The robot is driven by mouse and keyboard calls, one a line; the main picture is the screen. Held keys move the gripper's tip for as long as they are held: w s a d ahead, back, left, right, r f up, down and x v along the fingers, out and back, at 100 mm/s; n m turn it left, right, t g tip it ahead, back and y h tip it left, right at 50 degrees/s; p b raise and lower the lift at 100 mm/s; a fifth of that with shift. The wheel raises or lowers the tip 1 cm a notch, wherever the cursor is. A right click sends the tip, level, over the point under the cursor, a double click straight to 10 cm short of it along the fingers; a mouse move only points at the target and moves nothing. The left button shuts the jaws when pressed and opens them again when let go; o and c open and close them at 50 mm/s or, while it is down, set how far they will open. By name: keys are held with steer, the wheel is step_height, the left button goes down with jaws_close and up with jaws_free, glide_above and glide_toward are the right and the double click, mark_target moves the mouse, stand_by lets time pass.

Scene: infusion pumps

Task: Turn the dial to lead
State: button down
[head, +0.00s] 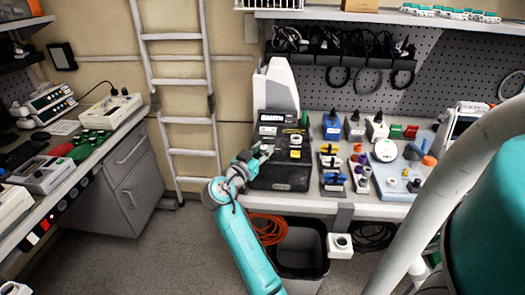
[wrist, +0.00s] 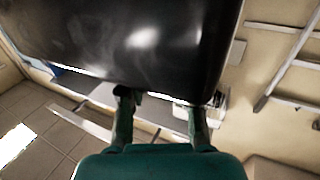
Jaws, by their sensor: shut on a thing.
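A black box-shaped device (head: 282,178) stands on the bench, with small labels and a yellow part (head: 295,154) on its face. Its dark glossy body (wrist: 130,40) fills the top of the wrist view. In the wrist view the two fingers of my gripper (wrist: 158,105) are spaced apart, tips against the dark body. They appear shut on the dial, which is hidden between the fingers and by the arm. Its pointer and the lead marking cannot be made out.
A white-grey tall unit (head: 277,90) stands behind the device. Several small coloured devices and a pale blue board (head: 405,172) are to the right. A ladder (head: 186,85) leans at the wall on the left. A bin (head: 300,262) is below the bench.

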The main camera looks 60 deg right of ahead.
steer(key=m+g, duration=0.1)
steer(key=g, duration=0.1)
steer(key=m+g+y, duration=0.1)
steer(key=m+g, duration=0.2)
steer(key=g, duration=0.2)
steer(key=shift+w+m+y, duration=0.3)
steer(key=shift+w, duration=0.05)
steer(key=m+g+y, duration=0.2)
steer(key=g, duration=0.1)
steer(key=m+g+y, duration=0.3)
steer(key=shift+w+d+g, duration=0.15)
steer(key=shift+d+g, duration=0.05)
steer(key=shift+g, duration=0.1)
steer(key=shift+m+y, duration=0.3)
steer(key=c, duration=0.8)
jaws_free()
steer(key=shift+r, duration=0.1)
step_height(320, 180, up, 10)
steer(key=shift+f, duration=0.15)
